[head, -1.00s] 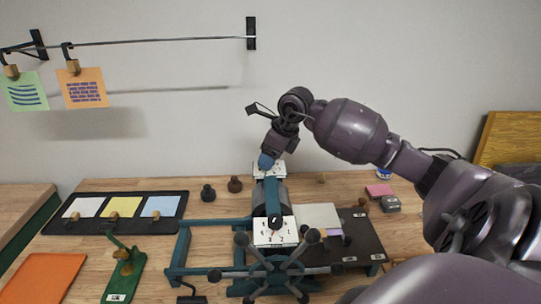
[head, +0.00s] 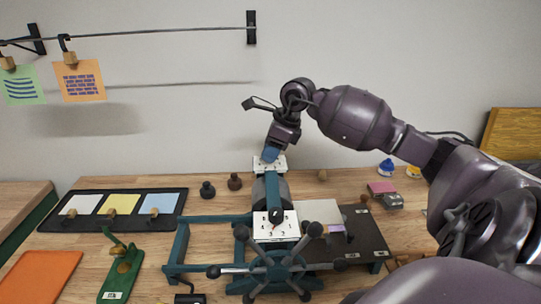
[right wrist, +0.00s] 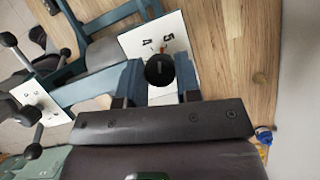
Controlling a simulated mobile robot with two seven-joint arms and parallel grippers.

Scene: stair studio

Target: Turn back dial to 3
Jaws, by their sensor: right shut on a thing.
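The back dial is a white number plate (head: 282,161) on the far end of the teal press; my right gripper (head: 270,155) partly hides it in the head view. In the right wrist view the plate (right wrist: 150,36) shows a 4 and a 5, with a round black knob (right wrist: 160,70) in front. My right gripper (right wrist: 160,84) is shut on this knob, one blue finger on each side. The knob's pointer is hard to read. The front dial (head: 276,226) has its own white plate and black knob, with nothing touching it. My left gripper is not in view.
The press's spoked handwheel (head: 278,270) stands at the front. A black tray with coloured cards (head: 122,204) lies left, near a green stapler-like tool (head: 122,270).

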